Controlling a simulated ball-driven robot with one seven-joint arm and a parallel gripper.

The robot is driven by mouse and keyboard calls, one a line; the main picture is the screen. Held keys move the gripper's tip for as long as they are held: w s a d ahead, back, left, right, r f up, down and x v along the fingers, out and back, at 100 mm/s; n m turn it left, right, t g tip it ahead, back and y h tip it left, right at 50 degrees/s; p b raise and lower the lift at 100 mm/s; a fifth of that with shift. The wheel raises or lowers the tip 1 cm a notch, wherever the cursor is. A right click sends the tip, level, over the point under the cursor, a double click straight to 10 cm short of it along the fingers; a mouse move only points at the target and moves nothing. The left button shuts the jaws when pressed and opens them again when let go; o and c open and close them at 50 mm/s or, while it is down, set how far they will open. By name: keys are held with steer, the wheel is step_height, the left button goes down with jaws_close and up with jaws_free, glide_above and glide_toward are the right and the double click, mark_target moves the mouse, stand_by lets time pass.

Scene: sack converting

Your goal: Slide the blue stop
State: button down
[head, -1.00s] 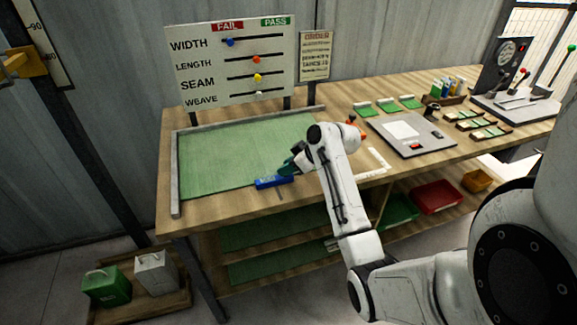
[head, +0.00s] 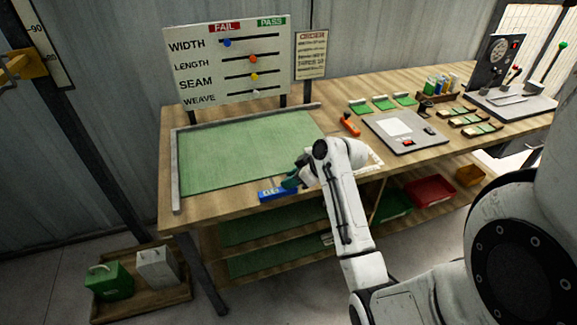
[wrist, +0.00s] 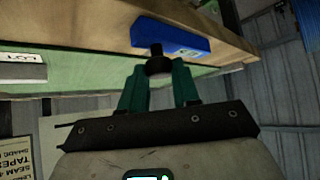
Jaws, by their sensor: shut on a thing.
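The blue stop (head: 278,194) is a small blue block with white lettering, at the front edge of the bench by the green sheet (head: 240,155). In the wrist view, the blue stop (wrist: 180,38) lies beyond the fingertips, with a dark round knob (wrist: 157,64) on its near side. My gripper (head: 291,182) is at the stop's right end. In the wrist view, the green fingers of my gripper (wrist: 159,78) are closed around the knob. The fingers partly hide the knob.
A gauge board (head: 230,60) with coloured sliders stands behind the sheet. A grey rail (head: 175,172) borders the sheet's left side. An orange-handled tool (head: 349,123) and a grey plate (head: 405,130) lie to the right. Green-sheeted shelves (head: 270,225) sit below.

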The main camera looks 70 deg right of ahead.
steer(key=shift+s+a, duration=0.2)
steer(key=c, duration=0.8)
jaws_free()
steer(key=shift+a, duration=0.1)
steer(key=b+v, duration=0.1)
steer(key=v, duration=0.9)
steer(key=shift+s+r, duration=0.25)
steer(key=shift+s, duration=0.05)
steer(key=shift+w+a, duration=0.1)
